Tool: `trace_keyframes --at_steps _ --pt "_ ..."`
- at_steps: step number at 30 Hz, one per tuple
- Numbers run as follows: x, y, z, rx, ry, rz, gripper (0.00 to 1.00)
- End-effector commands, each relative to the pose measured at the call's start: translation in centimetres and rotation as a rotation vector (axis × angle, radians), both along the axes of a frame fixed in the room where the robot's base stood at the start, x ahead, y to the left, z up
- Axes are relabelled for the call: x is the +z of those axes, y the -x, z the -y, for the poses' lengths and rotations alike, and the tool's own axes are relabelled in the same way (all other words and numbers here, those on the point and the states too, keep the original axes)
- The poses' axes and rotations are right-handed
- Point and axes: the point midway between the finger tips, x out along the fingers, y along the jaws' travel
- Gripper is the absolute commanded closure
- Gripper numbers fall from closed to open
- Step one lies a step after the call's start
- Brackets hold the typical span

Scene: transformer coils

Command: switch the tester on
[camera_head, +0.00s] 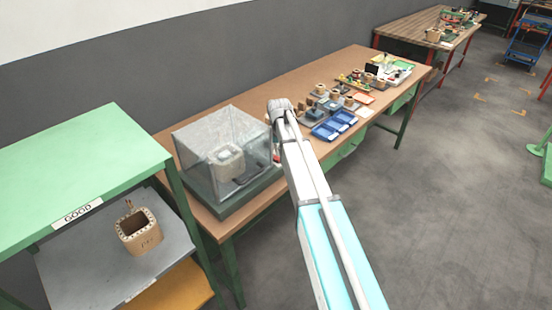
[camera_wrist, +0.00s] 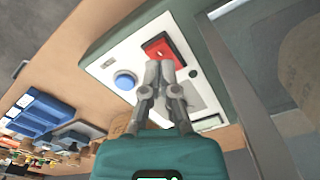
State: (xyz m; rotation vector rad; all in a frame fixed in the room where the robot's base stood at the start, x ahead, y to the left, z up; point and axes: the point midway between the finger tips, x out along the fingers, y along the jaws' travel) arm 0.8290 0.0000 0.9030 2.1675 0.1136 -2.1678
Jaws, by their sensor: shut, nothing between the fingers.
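The tester (camera_head: 205,198) stands at the near end of the brown bench, a clear box on a green base. A coil (camera_head: 226,162) sits inside the box. In the wrist view the tester's white panel (camera_wrist: 112,63) carries a red rocker switch (camera_wrist: 158,47), a round blue button (camera_wrist: 125,80) and a small dark round spot. My gripper (camera_wrist: 160,68) is shut and empty, its fingertips over the lower edge of the red switch. Whether they touch it I cannot tell. In the head view my arm hides the gripper and most of the panel.
Blue trays (camera_head: 334,125) and several small parts lie on the bench (camera_head: 290,80) beyond my arm. At left a green shelf marked GOOD (camera_head: 80,165) has a coil (camera_head: 139,232) on its grey lower level. Open floor lies to the right.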

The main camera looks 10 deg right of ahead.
Motion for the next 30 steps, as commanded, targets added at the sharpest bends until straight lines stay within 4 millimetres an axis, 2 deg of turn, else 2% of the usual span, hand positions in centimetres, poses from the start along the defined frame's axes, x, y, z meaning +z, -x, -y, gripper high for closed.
trace_keyframes --at_steps 30 --pt "-1.1 0.0 0.1 -0.001 0.0 0.0 1.0"
